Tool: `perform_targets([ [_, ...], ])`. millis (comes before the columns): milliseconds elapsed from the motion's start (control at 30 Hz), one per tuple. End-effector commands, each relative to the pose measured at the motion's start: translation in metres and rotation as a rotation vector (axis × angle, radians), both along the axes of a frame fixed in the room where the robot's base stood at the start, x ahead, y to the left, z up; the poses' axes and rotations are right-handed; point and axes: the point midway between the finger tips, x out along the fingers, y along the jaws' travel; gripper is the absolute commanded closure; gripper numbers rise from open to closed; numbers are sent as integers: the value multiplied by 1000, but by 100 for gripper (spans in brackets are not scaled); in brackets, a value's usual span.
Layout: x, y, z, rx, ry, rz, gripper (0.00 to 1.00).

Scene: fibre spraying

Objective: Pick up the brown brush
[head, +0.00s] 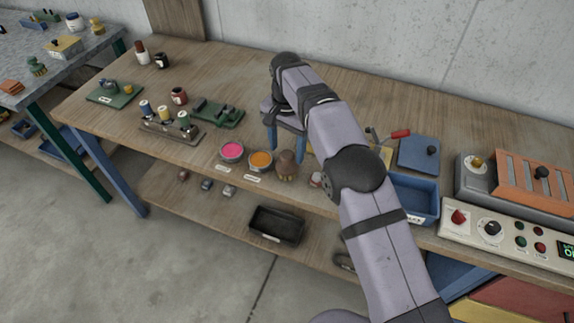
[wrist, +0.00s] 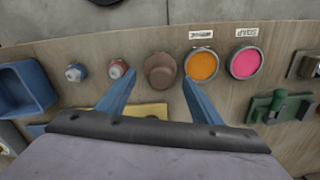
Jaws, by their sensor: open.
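The brown brush (head: 286,167) stands at the front edge of the wooden bench, just right of the orange dish. In the wrist view the brown brush (wrist: 160,71) shows as a round brown shape between the tips of my two blue fingers. My gripper (head: 287,151) is open and points down over the brush. In the wrist view my gripper (wrist: 158,77) has a finger on each side of it, with nothing held. I cannot tell how far the tips are above the brush.
An orange dish (head: 260,161) and a pink dish (head: 232,151) sit left of the brush. A small red-topped bottle (wrist: 118,69) stands close on its other side. A blue bin (head: 415,200) is farther right. A green tool stand (head: 217,112) lies behind the dishes.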

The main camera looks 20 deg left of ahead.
Motion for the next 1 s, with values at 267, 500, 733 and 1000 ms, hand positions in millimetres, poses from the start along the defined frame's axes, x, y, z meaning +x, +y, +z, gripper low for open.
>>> perform_targets([
  [267, -3, -1, -13, -7, 11, 0, 40],
  [500, -2, -1, -25, -6, 10, 1, 40],
  [733, 0, -1, -38, -8, 12, 0, 40],
  [1000, 2, 1, -69, -6, 10, 1, 40],
])
